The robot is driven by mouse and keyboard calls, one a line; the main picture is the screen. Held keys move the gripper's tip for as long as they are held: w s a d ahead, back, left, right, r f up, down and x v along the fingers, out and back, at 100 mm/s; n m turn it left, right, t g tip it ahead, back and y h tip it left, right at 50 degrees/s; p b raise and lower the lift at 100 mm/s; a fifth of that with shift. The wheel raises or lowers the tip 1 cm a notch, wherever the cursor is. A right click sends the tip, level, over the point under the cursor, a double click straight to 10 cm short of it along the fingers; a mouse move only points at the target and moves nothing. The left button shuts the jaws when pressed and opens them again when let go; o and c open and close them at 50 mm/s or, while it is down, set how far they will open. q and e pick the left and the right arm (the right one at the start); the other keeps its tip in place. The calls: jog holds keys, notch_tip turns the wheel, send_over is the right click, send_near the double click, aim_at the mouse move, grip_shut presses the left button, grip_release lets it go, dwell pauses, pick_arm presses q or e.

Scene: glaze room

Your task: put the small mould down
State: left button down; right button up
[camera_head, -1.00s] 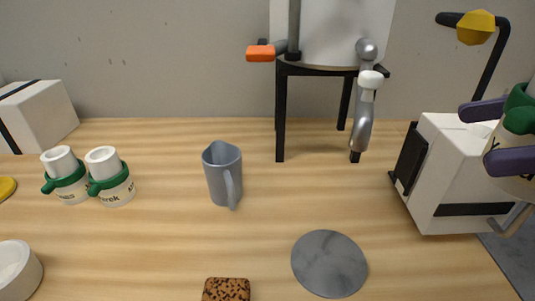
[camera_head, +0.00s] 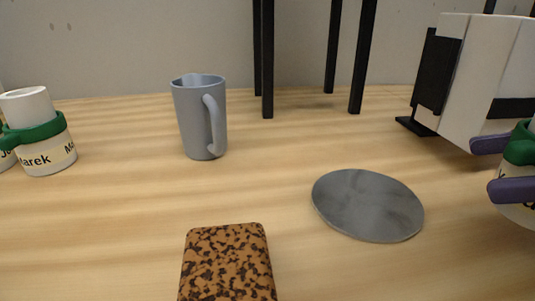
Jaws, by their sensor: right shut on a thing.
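My right gripper (camera_head: 490,168), with two purple fingers, is at the right edge. It is shut on the small mould (camera_head: 514,213), a white piece with a green band and dark lettering. The picture's edge cuts off most of the mould. I cannot tell whether it touches the table. A similar white mould (camera_head: 51,158) with a green band, lettered "Marek", stands upright on the table at the left. Part of another one (camera_head: 5,160) shows at the left edge. My left gripper is not in view.
A flat grey disc (camera_head: 368,205) lies bare on the wooden table, left of my right gripper. A grey jug (camera_head: 190,120) stands left of centre. A brown speckled block (camera_head: 228,265) is at the front. A white and black box-shaped thing (camera_head: 468,75) and dark legs (camera_head: 267,60) stand behind.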

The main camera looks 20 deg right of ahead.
jog(key=w+a, duration=0.2)
jog(key=w, duration=0.1)
jog(key=w+a, duration=0.6)
jog(key=shift+w+r, duration=0.2)
jog(key=shift+r, duration=0.05)
jog(key=shift+x, duration=0.8)
jog(key=shift+f+b, duration=0.85)
jog(key=shift+f, duration=0.8)
jog(key=shift+f, duration=0.15)
jog(key=o, duration=1.5)
